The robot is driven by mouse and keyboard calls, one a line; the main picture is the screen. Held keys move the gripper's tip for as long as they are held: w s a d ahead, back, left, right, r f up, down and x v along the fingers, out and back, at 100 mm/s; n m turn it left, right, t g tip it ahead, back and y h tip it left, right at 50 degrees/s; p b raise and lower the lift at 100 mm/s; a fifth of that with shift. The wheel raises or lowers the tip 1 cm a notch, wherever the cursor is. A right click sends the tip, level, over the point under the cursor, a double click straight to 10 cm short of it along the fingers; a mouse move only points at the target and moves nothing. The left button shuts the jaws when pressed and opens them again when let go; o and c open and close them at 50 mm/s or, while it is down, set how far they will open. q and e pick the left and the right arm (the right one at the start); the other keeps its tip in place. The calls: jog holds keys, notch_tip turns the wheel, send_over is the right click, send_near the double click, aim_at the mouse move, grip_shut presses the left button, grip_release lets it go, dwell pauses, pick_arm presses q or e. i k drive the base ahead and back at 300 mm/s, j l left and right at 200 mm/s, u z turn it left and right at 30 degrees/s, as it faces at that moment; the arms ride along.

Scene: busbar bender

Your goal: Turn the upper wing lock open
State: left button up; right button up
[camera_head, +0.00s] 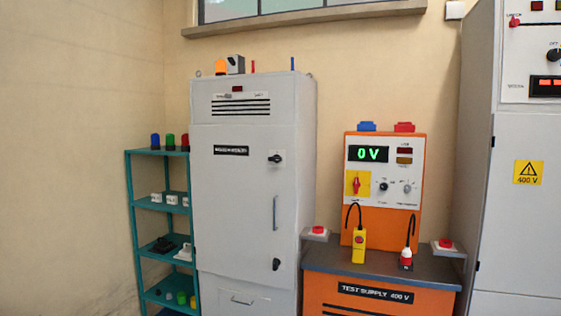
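A tall grey cabinet (230,215) stands left of the middle, with its door shut. The upper wing lock (275,158) is a small black knob near the door's right edge. Its wing looks roughly level, but it is too small to be sure. The lower wing lock (277,264) is a similar black piece further down the same edge and looks more upright or tilted. A vertical grey handle (275,213) sits between the two locks. Neither of my grippers is in view.
A teal shelf (131,215) with small parts stands against the cabinet's left side. An orange test supply bench (380,292), with its panel reading 0 V, stands at the right. A large grey 400 V cabinet (520,225) is at the far right.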

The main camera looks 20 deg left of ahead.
aim_at(276, 158)
jog(key=i+j+u, duration=0.3)
jog(key=i+j, duration=0.65)
jog(key=j, duration=0.15)
